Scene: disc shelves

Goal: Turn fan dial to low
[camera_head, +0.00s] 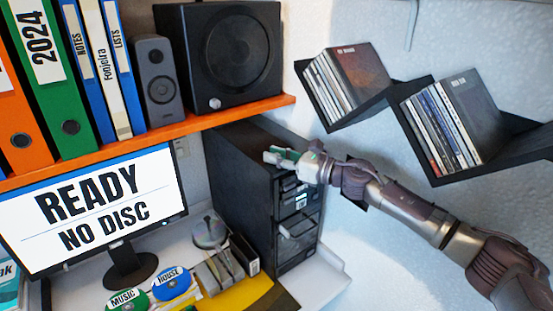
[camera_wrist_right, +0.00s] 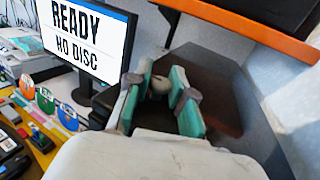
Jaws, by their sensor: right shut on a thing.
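The dark computer tower (camera_head: 242,180) stands at the back right of the desk, below the end of the orange shelf. My right gripper (camera_head: 281,157) is at the tower's upper front edge. My left gripper does not show.
The orange shelf (camera_head: 190,128) with binders and a speaker (camera_head: 224,55) runs above. The monitor (camera_head: 88,215) reads "READY NO DISC". Dark wall shelves (camera_head: 440,172) with disc cases hang at right, close to my right arm.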

